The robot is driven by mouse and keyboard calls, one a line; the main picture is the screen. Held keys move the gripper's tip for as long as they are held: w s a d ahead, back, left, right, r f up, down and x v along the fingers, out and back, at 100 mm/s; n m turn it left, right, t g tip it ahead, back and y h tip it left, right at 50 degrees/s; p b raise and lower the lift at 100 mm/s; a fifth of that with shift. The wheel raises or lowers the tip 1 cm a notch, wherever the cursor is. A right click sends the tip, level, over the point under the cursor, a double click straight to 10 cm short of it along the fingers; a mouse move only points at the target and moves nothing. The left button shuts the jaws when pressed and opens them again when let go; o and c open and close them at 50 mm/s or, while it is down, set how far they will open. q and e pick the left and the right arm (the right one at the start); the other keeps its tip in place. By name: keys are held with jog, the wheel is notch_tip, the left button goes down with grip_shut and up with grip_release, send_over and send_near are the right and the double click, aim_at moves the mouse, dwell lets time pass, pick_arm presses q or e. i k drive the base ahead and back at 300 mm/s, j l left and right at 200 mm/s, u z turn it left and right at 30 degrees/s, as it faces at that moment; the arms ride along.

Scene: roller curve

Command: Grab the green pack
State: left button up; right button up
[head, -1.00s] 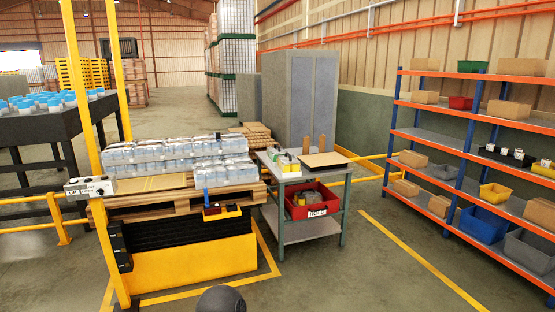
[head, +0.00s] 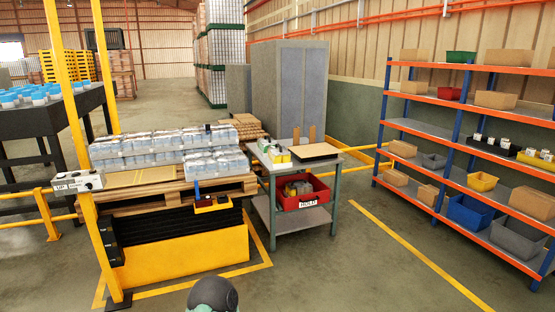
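I cannot make out a green pack for certain. A group of small white, yellow and dark items (head: 277,153) stands on the grey side table (head: 262,170); they are too small to tell if one is a green pack. Clear-wrapped packs (head: 160,148) lie in rows on the wooden pallet (head: 150,200) of the yellow lift table (head: 190,258). Neither of my grippers is in view.
A red bin (head: 321,190) marked HOLD, with items inside, sits under the tabletop. A flat board (head: 314,152) lies on top. An orange and blue shelf (head: 437,125) at right holds boxes and bins, including a green bin (head: 461,57). Floor between is clear.

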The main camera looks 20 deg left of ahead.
aim_at(268, 145)
jog(key=i+j+u, duration=0.2)
jog(key=i, duration=0.3)
jog(key=i+u, duration=0.15)
jog(key=i, duration=0.35)
jog(key=i+j+u, duration=0.2)
jog(key=i, duration=0.3)
jog(key=i+l+u, duration=0.15)
jog(key=i, duration=0.35)
jog(key=i+l+u, duration=0.2)
jog(key=i, duration=0.3)
jog(key=i+l+u, duration=0.15)
jog(key=i, duration=0.35)
jog(key=i+l+u, duration=0.2)
jog(key=i, duration=0.25)
